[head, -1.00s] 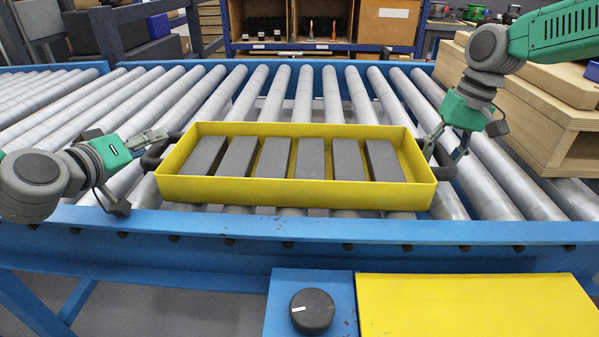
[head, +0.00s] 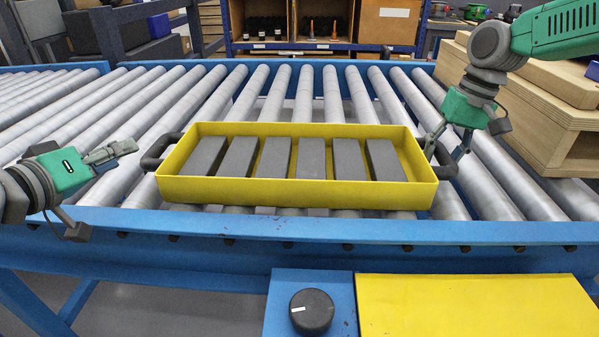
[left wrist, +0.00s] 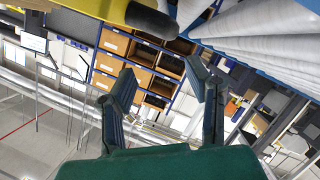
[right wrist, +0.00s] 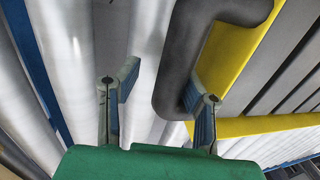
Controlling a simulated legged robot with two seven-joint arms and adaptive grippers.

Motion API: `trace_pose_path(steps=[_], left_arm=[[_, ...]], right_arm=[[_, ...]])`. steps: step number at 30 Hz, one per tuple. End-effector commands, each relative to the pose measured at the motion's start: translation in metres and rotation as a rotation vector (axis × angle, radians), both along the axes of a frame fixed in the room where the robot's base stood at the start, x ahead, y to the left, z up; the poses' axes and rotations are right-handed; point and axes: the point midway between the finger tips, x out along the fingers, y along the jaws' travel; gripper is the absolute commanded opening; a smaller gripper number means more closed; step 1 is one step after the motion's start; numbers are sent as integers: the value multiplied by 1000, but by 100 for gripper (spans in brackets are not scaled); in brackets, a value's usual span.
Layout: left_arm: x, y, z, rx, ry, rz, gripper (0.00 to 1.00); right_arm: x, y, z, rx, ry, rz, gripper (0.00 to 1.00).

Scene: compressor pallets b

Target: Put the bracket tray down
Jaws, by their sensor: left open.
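The yellow bracket tray (head: 300,194) sits level on the conveyor rollers, with several dark grey brackets (head: 311,158) in a row inside. Its black left handle (head: 158,151) is free. My left gripper (head: 122,150) is open and empty, left of that handle and apart from it. The left wrist view shows its spread fingers (left wrist: 162,82), with the tray's yellow corner (left wrist: 98,10) at the top. My right gripper (head: 446,146) is at the right handle (head: 444,162). In the right wrist view its fingers (right wrist: 160,92) stand apart, with the black handle (right wrist: 180,55) between them, nearer the right finger.
The blue conveyor rail (head: 300,228) runs along the front. A control box with a black knob (head: 312,311) and a yellow panel (head: 470,305) stand before it. Wooden pallets (head: 545,125) are close at right, beside my right arm.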

Motion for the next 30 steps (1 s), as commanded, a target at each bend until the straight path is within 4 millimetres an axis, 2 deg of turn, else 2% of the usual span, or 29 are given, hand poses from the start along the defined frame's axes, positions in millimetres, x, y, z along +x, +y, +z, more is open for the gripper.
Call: trace_pose_path(steps=[15,21,30], left_arm=[[0,-1,1,1,0,0,44],[0,-1,1,1,0,0,44],[0,0,1,-1,-1,0,44]], right_arm=[[0,-23,94,2,-4,-3,36],[-1,-27,110,3,0,-1,36],[-1,-26,112,2,1,0,36]])
